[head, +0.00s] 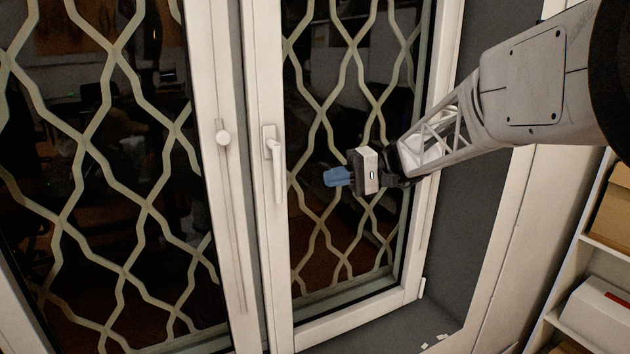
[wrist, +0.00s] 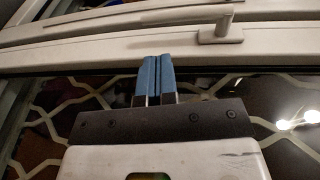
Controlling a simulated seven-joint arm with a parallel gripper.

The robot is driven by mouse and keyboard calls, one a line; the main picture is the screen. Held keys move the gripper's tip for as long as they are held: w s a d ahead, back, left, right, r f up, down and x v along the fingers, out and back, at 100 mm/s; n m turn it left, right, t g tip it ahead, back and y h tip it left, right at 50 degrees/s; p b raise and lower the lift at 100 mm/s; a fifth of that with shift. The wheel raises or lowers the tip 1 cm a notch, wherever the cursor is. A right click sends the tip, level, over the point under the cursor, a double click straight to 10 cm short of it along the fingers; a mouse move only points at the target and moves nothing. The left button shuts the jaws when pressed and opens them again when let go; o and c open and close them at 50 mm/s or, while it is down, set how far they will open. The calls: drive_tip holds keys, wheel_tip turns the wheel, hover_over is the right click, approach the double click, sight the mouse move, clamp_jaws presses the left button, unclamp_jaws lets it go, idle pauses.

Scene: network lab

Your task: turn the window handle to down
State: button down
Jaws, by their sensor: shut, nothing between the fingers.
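The white window handle (head: 275,162) is on the frame of the right window sash in the head view. Its lever hangs down from the base plate, almost upright along the frame. The handle also shows at the top right of the wrist view (wrist: 222,27), with its lever reaching left from the base. My gripper (head: 337,177) has blue fingertips and is to the right of the handle, clear of it. In the wrist view my gripper (wrist: 157,80) has its two fingers together with nothing between them, pointing towards the frame beside the lever.
A pale wavy grille (head: 320,100) covers the panes. Shelves with boxes (head: 598,315) stand at the right edge. The space between my gripper and the handle looks free.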

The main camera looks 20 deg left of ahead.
drive_tip(key=shift+f+v, duration=0.15)
drive_tip(key=shift+v, duration=1.05)
drive_tip(key=shift+f+v, duration=0.15)
drive_tip(key=shift+v, duration=1.1)
drive_tip(key=s+d+f+m+t+h, duration=0.2)
drive_tip(key=s+d+f+t+h, duration=0.2)
drive_tip(key=s+d, duration=0.7)
drive_tip(key=s+d+f+m+t+h, duration=0.2)
drive_tip(key=s+d+f+t+h, duration=0.1)
drive_tip(key=s+d, duration=0.8)
drive_tip(key=s+d+f+m+t+h, duration=0.3)
drive_tip(key=s+d+h, duration=0.4)
drive_tip(key=s+d, duration=0.3)
drive_tip(key=shift+s+d+f+t, duration=0.4)
drive_tip(key=shift+s+f+t, duration=0.45)
drive_tip(key=shift+s, duration=0.25)
